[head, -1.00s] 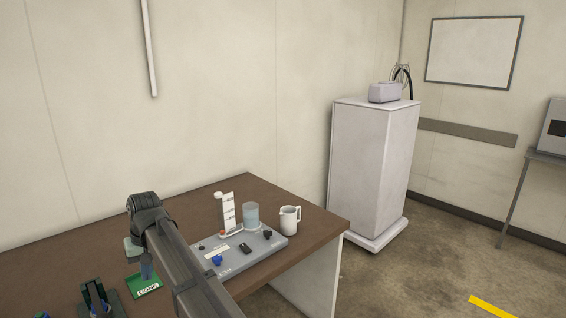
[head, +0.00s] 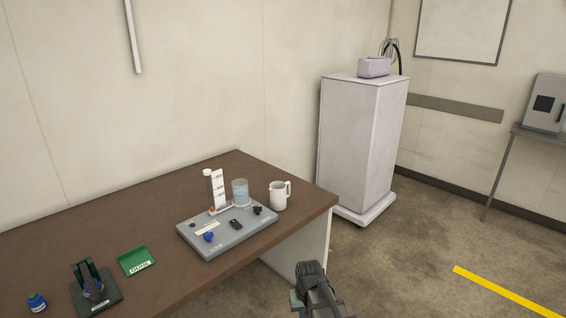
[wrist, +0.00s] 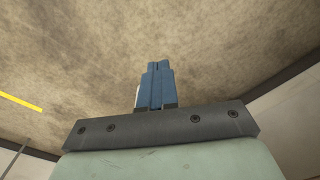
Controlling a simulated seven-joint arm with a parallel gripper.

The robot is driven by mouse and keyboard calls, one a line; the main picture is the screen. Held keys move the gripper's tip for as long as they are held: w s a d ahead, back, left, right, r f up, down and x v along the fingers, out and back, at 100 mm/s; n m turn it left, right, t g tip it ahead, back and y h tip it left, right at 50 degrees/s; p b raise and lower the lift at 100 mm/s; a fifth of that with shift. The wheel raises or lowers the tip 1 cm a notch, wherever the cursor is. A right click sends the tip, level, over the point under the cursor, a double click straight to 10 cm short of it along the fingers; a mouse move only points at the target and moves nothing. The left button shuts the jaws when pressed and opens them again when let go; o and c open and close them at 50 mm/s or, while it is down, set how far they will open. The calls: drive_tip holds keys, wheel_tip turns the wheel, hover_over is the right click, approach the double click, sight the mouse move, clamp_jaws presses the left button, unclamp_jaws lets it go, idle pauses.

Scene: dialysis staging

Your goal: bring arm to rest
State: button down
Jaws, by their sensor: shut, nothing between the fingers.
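My gripper (wrist: 158,68) shows in the wrist view with its blue fingers shut together and nothing between them. It points at bare floor (wrist: 70,60). In the head view my arm's wrist is at the bottom, right of the table's front edge and clear of the table; the fingertips are hidden there.
The brown table (head: 150,200) holds a grey board (head: 215,246) with a clear beaker (head: 240,192), a white jug (head: 279,195), a green DONE tray (head: 135,262), a dark stand (head: 95,290) and a blue-capped bottle (head: 37,302). A white cabinet (head: 360,140) stands behind. Open floor lies right.

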drive_tip(key=s+d+f+m, duration=0.2)
drive_tip(key=s+d+f, duration=0.5)
drive_tip(key=d, duration=0.4)
drive_tip(key=s+f+g, duration=0.3)
drive_tip(key=s+f, duration=0.6)
drive_tip(key=s, duration=0.6)
drive_tip(key=s+f+g, duration=0.4)
drive_tip(key=s+f, duration=0.5)
drive_tip(key=s, duration=0.5)
drive_tip(key=shift+s+a+f, duration=0.3)
drive_tip(key=shift+s+f, duration=0.05)
